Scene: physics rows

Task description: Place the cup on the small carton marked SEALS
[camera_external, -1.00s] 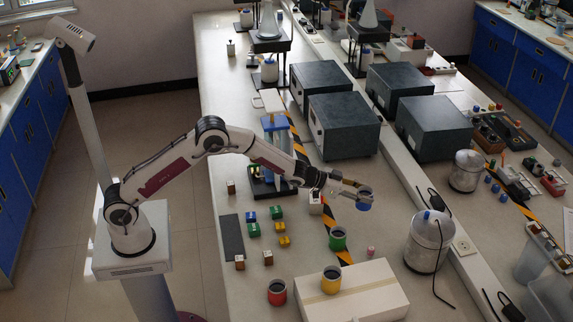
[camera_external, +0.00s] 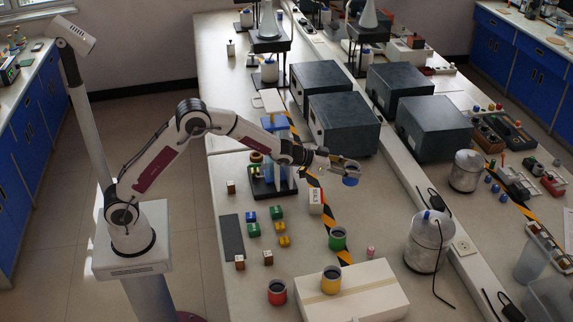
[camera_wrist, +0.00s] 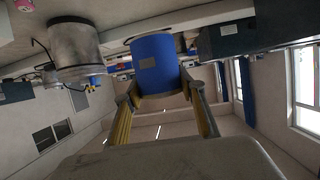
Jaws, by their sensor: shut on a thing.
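My gripper (camera_external: 346,168) is shut on a blue cup (camera_external: 351,180), held in the air over the table at the right end of my arm. In the wrist view the same blue cup (camera_wrist: 157,64) sits between my two fingers (camera_wrist: 166,94). The small white carton marked SEALS (camera_external: 316,202) stands on the table in the external view, beside the yellow-black striped tape. The cup is higher and to the right of the carton in the picture, apart from it. The carton's top appears bare.
A green cup (camera_external: 337,239) stands near the carton. A yellow cup (camera_external: 331,280) is on a large flat box (camera_external: 370,296), and a red cup (camera_external: 277,292) stands left of it. Several coloured blocks lie left. Dark boxes (camera_external: 345,124) stand behind; a metal canister (camera_external: 427,243) stands right.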

